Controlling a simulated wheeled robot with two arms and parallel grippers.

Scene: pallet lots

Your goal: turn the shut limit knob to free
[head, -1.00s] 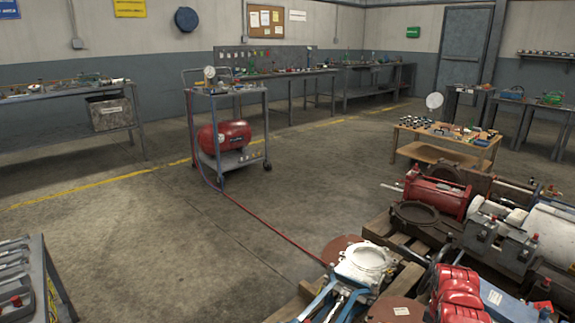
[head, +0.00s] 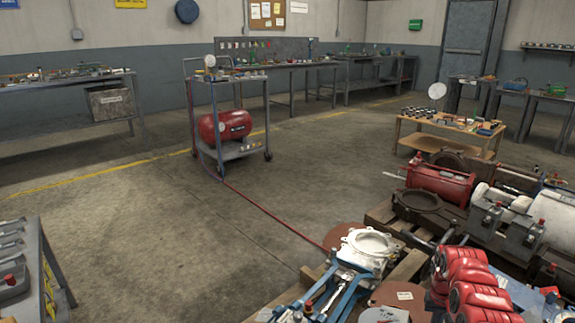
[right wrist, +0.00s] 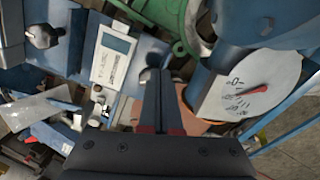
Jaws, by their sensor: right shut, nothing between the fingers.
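In the right wrist view my right gripper (right wrist: 159,78) is shut and empty, its black fingers side by side. Its tips are over or beside a small dark rounded knob (right wrist: 149,76) on blue equipment; I cannot tell whether they touch. Another dark knob (right wrist: 42,36) stands on the blue casing at upper left. A white dial plate (right wrist: 243,88) with a red pointer and black marks is at right. I cannot read which knob is the limit knob, and the fingers hide part of the near one. My left gripper is not in view.
A white label plate with a blue screen (right wrist: 112,54) and a green ring-shaped part (right wrist: 180,22) are close around the fingers. In the head view, red machines (head: 470,285) and a white flange (head: 368,243) crowd the lower right. The floor (head: 150,220) at left centre is open.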

